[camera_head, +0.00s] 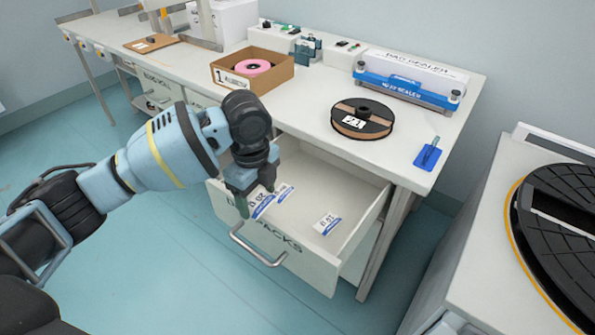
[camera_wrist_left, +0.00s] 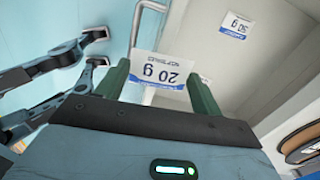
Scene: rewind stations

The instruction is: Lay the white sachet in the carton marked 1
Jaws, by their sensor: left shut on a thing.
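My left gripper (camera_head: 256,200) is shut on a white sachet (camera_head: 263,206) with a blue band, over the open drawer near its front. In the left wrist view this sachet (camera_wrist_left: 160,72) reads "20 g" and stands between the green fingers (camera_wrist_left: 160,88). The brown carton marked 1 (camera_head: 228,79) stands on the bench, up and behind the gripper. It is open at the top and a pink roll (camera_head: 253,67) lies in it. My right gripper is not in view.
Two more white sachets lie in the open drawer (camera_head: 318,263), one near the gripper (camera_head: 285,193) and one further right (camera_head: 327,223). On the bench are a brown reel (camera_head: 362,119), a blue bag sealer (camera_head: 405,90) and a blue scraper (camera_head: 428,156).

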